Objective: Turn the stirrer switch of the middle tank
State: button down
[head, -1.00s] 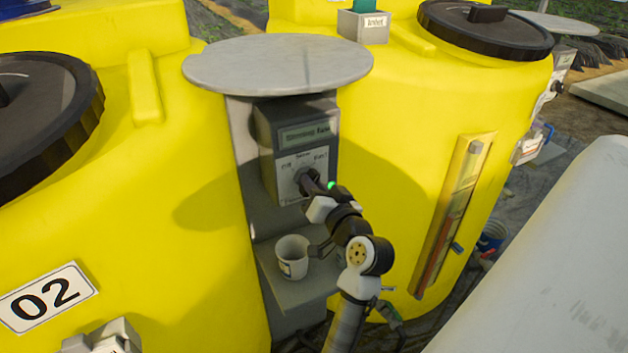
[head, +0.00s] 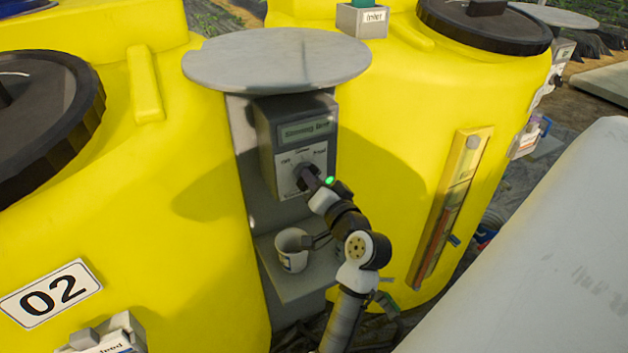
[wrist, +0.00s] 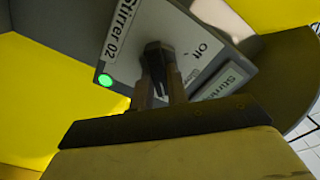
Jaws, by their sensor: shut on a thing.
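The stirrer switch is a dark knob (wrist: 155,58) on a grey control box (head: 265,140) with a small display. In the wrist view its face plate reads "Stirrer 02" and "off", and a green lamp (wrist: 105,80) glows beside it. My gripper (wrist: 160,78) is shut on the knob, one finger on each side. In the head view my gripper (head: 309,180) meets the box from the lower right and hides part of the knob. The knob's exact pointing is hard to read. The yellow tank (head: 165,220) at left bears the label 02.
A round grey plate (head: 275,58) overhangs the box. Another yellow tank (head: 400,190) with a level gauge (head: 450,205) is at right. A pale rounded surface (head: 540,250) fills the lower right.

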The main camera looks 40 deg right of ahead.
jog(key=c, duration=1.4)
grip_release()
jog(key=shift+o, duration=0.2)
jog(key=b+v, duration=0.3)
jog(key=v, duration=1.1)
jog(key=shift+b, duration=0.35)
jog(key=shift+w, duration=0.1)
